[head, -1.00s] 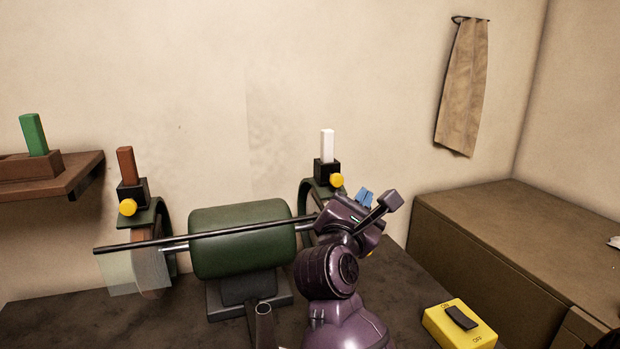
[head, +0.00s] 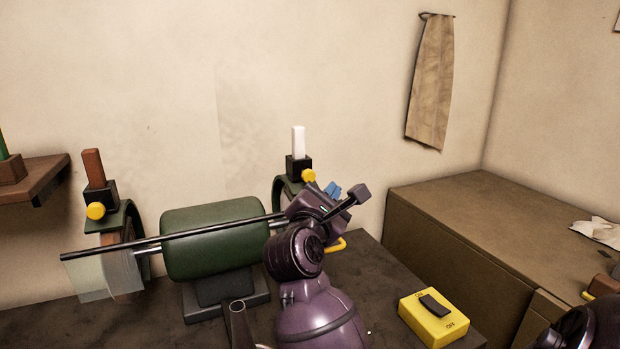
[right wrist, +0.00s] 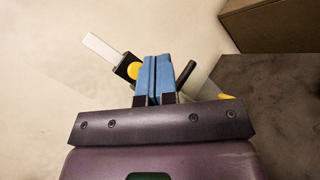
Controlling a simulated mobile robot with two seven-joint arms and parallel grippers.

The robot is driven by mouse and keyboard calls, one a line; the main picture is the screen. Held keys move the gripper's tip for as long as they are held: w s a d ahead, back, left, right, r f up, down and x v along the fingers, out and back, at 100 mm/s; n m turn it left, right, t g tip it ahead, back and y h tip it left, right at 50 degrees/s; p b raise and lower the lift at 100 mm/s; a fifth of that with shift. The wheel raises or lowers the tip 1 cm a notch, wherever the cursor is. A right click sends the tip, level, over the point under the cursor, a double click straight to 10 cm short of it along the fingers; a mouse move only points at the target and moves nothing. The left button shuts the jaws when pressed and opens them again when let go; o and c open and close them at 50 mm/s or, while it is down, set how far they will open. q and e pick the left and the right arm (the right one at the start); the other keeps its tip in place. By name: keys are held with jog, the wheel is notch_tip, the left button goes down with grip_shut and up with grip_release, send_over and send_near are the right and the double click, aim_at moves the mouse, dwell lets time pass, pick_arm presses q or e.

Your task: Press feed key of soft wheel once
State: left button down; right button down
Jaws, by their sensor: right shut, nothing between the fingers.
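The buffing machine has a green motor body (head: 213,238) with a wheel under a green hood at each end. The right hood carries a black box with a white bar (head: 298,141) and a round yellow key (head: 308,175). The left hood carries a similar box with a brown bar (head: 93,167) and a yellow key (head: 96,211). Which wheel is the soft one I cannot tell. My right gripper (head: 332,188) has its blue fingers shut and empty, just right of and below the right key. In the right wrist view the key (right wrist: 134,71) shows beside the fingertips; contact is unclear. My left gripper is out of view.
A black rod (head: 165,238) runs across the motor's front. A yellow ON/OFF switch box (head: 426,327) sits on the dark bench (head: 372,275) at right. A brown cabinet (head: 455,215) stands beyond it. A cloth (head: 430,80) hangs on the wall.

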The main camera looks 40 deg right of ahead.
aim_at(309, 176)
jog(key=w, duration=0.2)
jog(key=w+d, duration=0.1)
jog(key=w, duration=0.2)
jog(key=shift+w+d+b, duration=0.3)
jog(key=shift+d, duration=0.05)
dwell(0.3)
dwell(0.8)
dwell(0.8)
jog(key=shift+w+d, duration=0.1)
jog(key=shift+w, duration=0.1)
jog(key=shift+w, duration=0.2)
dwell(0.4)
